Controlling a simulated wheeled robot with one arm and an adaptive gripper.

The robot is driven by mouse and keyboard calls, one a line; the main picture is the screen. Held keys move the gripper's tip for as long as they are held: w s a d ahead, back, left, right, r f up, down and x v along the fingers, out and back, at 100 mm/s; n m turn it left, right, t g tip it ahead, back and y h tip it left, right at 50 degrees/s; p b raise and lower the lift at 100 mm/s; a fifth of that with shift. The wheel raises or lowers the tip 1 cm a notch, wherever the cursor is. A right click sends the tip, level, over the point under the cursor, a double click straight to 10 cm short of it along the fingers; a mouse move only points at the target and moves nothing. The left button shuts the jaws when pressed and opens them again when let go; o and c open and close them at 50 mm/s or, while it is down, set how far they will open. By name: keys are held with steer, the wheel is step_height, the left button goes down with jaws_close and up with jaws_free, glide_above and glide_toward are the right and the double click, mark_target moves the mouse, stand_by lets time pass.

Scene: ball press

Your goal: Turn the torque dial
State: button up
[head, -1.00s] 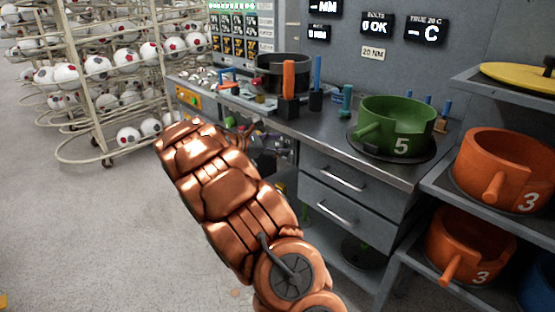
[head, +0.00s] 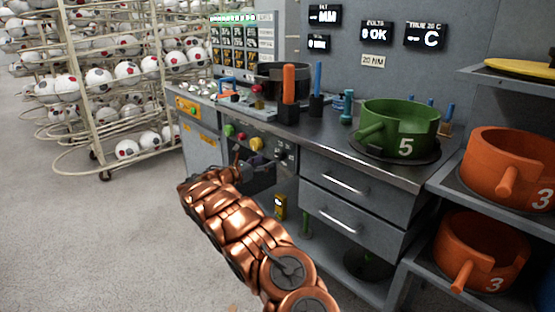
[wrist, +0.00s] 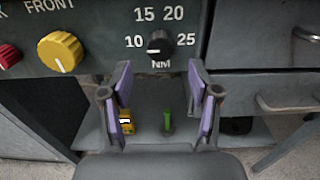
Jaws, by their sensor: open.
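The torque dial (wrist: 159,43) is a small black knob on the grey panel in the wrist view. It is ringed by the numbers 10, 15, 20 and 25, with NM below it. Which number it points to is hard to tell. In the head view the dial (head: 280,153) is a small dark knob at the right of the bench's front panel. My gripper (wrist: 161,92) is open and empty, its two purple-padded fingers spread below the dial in the picture and not touching it. In the head view my gripper (head: 248,172) is small and dark before the bench.
A yellow knob (wrist: 60,52) marked FRONT and a red knob (wrist: 8,57) sit left of the dial. Drawers (head: 340,195) lie to the right. A green mould (head: 400,125) stands on the bench top. A ball rack (head: 100,100) stands at left; open floor lies between.

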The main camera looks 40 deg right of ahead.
mark_target(277, 157)
steer(key=d, duration=0.6)
steer(key=shift+s+d, duration=0.1)
steer(key=shift+d, duration=0.2)
steer(key=c, duration=1.2)
